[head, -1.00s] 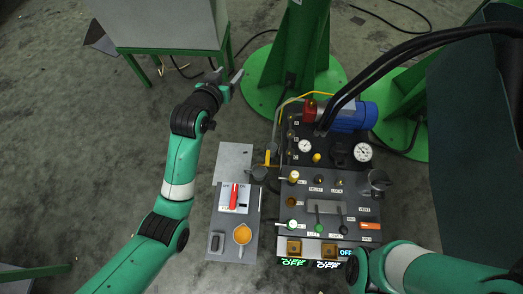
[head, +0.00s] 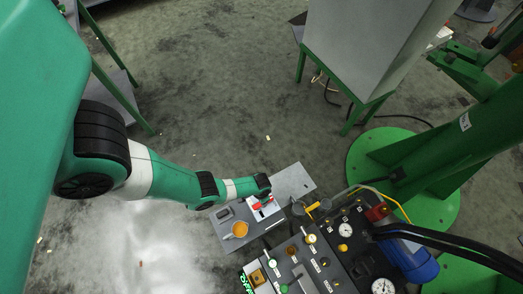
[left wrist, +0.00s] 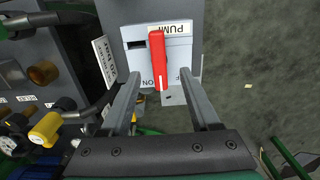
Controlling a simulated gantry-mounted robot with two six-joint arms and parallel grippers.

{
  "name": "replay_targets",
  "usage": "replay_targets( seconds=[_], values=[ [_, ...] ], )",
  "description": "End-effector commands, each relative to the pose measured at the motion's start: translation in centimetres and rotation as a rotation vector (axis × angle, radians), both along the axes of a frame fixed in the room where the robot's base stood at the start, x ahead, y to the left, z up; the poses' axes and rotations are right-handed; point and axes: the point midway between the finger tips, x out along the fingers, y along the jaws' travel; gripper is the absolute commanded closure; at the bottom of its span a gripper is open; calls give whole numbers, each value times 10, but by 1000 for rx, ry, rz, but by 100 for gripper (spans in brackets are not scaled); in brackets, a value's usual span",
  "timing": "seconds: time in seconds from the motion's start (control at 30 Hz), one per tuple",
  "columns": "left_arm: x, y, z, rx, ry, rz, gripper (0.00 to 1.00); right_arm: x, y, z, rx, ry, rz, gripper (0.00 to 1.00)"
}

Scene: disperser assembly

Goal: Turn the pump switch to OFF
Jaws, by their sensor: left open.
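The pump switch is a red lever (left wrist: 157,58) on a white plate (left wrist: 179,54) marked PUMP, with partly covered lettering near the lever's lower end. In the head view the red lever (head: 258,205) shows beside the end of my left arm, on the grey switch panel (head: 222,230). My left gripper (left wrist: 160,76) is open, its two fingers apart on either side of the lever's lower part, with gaps on both sides. No contact shows. In the head view its fingers (head: 266,196) are small and hard to make out. My right gripper is out of view.
An orange round part (head: 240,228) and a dark block (head: 224,213) are on the same panel. The control console (head: 330,250), with gauges, knobs and black hoses, stands to the right. A grey cabinet (head: 375,45) on green legs stands behind. Open floor lies to the left.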

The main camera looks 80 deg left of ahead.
Motion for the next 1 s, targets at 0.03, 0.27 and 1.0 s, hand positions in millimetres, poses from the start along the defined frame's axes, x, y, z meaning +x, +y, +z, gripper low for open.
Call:
replay_targets(
  seconds=[0.03, 0.27, 1.0],
  values=[
    [0, 0, -24, 0, 0, 0, 38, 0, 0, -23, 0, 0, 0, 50],
    [1, 0, -65, 0, -1, 0, 38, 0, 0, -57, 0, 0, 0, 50],
    [1, 0, -72, 1, -2, -1, 93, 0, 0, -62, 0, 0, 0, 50]
  ],
)
